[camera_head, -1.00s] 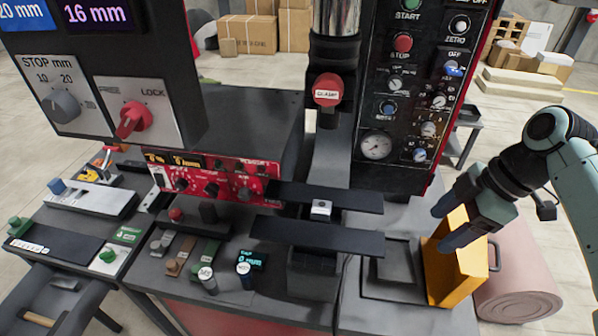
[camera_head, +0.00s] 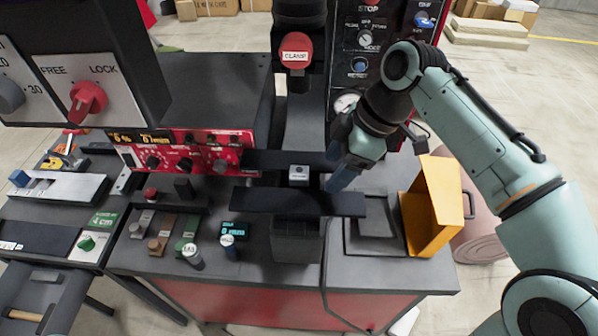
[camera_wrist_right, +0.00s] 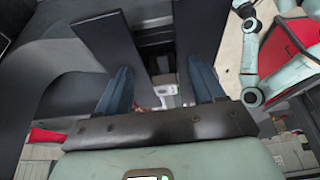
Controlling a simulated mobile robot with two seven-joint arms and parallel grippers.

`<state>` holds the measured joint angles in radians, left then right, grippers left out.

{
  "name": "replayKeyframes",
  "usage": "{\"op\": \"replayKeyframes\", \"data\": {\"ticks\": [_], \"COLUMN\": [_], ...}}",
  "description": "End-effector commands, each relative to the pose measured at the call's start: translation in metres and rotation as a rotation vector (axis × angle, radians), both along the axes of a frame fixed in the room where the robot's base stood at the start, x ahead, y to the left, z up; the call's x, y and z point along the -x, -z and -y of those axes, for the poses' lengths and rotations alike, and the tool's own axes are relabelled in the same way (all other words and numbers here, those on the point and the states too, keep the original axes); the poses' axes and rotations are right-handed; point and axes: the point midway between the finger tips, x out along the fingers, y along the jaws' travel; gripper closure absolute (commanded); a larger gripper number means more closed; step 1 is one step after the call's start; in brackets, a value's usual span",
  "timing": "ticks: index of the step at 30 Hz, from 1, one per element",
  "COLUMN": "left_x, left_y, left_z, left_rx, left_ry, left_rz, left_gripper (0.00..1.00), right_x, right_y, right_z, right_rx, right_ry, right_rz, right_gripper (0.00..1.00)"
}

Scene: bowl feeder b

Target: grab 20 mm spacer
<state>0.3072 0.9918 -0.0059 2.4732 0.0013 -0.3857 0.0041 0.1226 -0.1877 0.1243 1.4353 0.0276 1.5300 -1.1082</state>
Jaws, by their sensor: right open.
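My right gripper (camera_head: 340,172) is open at the right end of two dark parallel bars (camera_head: 298,202). In the right wrist view its blue fingers (camera_wrist_right: 161,90) are spread, with a small pale thing between or beyond them. A small block with a white top (camera_head: 299,174) sits between the bars, just left of the gripper. Two white-topped cylinders stand nearby (camera_head: 193,257) (camera_head: 229,244). I cannot read a 20 mm mark on any of these.
A red clamp head (camera_head: 296,52) hangs on a column behind the bars. A red control panel (camera_head: 187,153) stands to the left. A yellow open bin (camera_head: 428,208) is at the right. The grey bench top in front of the bin is clear.

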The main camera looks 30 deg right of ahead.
Motion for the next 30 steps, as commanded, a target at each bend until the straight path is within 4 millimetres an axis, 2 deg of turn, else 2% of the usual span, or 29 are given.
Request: {"op": "replayKeyframes", "data": {"ticks": [5,14,18,25,30], "left_x": [-0.001,-0.004,-0.002,-0.002,-0.002], "left_y": [-0.002,-0.009,-0.006,-0.006,-0.006], "left_z": [0.000,0.000,0.000,0.000,0.000], "left_rx": [0.000,0.000,0.000,0.000,0.000], "left_ry": [0.000,0.000,0.000,0.000,0.000], "left_rz": [0.001,0.004,0.003,0.003,0.003], "left_gripper": [0.57,0.57,0.57,0.57,0.57], "right_x": [-0.006,-0.032,-0.034,-0.034,-0.034], "right_y": [0.000,-0.001,0.011,0.011,0.011], "right_z": [-0.011,-0.053,-0.055,-0.056,-0.055], "right_rx": [-0.001,0.000,0.000,0.000,0.000], "right_ry": [-0.003,-0.004,0.002,0.001,0.001], "right_rz": [-0.001,-0.001,-0.001,0.000,0.000], "right_gripper": [0.32,0.32,0.32,0.32,0.87]}}
